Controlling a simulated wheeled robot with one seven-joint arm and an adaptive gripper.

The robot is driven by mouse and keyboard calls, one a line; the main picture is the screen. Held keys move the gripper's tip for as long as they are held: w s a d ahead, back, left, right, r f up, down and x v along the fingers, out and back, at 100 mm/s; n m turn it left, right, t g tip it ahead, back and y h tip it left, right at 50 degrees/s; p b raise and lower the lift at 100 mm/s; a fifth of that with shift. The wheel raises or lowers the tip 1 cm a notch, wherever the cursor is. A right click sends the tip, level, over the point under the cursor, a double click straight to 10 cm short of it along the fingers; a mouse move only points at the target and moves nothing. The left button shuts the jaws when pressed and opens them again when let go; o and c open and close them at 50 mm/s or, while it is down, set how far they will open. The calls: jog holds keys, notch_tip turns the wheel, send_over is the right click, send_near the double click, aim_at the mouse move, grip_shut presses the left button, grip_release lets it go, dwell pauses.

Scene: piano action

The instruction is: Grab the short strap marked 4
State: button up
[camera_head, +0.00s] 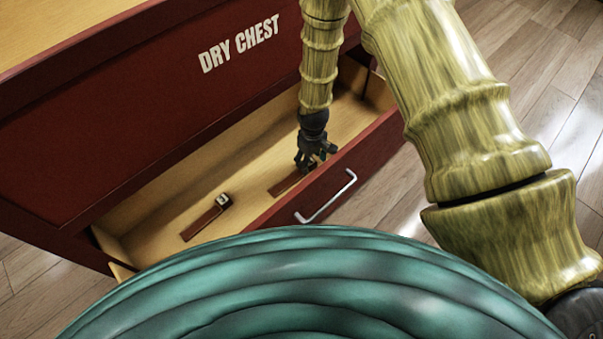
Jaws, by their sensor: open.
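My gripper (309,166) is open and reaches down into the open drawer, close to its front wall. A short brown strap (285,185) lies on the drawer floor just below and left of the fingers, and its far end is hidden by them. I cannot tell whether the fingers touch it. A second brown strap (200,224) lies farther left in the drawer, with a small dark block with a pale face (222,201) at its upper end. The mark on that face is too small to read, so I cannot tell which strap bears a 4.
The drawer (258,219) is pulled out from the dark red chest (150,110) lettered DRY CHEST. Its front has a pale metal handle (327,199). The drawer floor between the straps is bare. Wooden flooring (385,190) surrounds the chest.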

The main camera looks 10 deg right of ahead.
jog(key=shift+f, duration=0.9)
jog(key=shift+r, duration=0.1)
jog(key=c, duration=1.1)
jog(key=shift+r, duration=0.1)
